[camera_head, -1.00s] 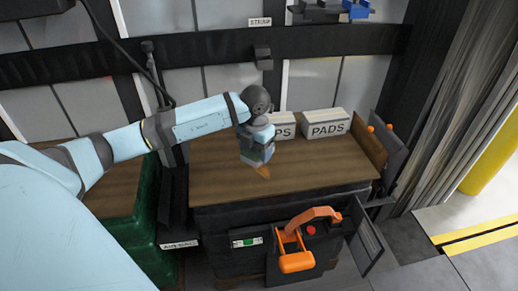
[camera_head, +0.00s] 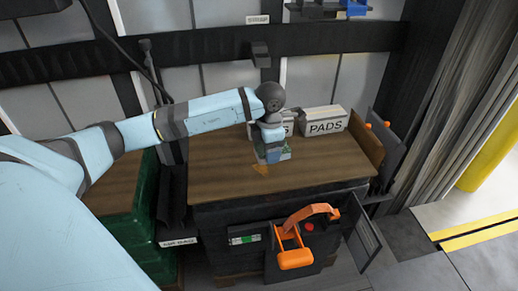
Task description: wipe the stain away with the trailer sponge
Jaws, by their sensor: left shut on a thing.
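My left gripper (camera_head: 271,143) points down over the wooden worktop and is shut on the sponge (camera_head: 275,157). Part of the stain may be hidden under the sponge. My right gripper does not show.
The worktop (camera_head: 225,182) is clear at left and front. A box marked PADS (camera_head: 324,120) and another box (camera_head: 287,122), partly hidden by my arm, stand at its back. Upright boards (camera_head: 366,139) edge the right side. An orange handle (camera_head: 295,258) juts from the cabinet front.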

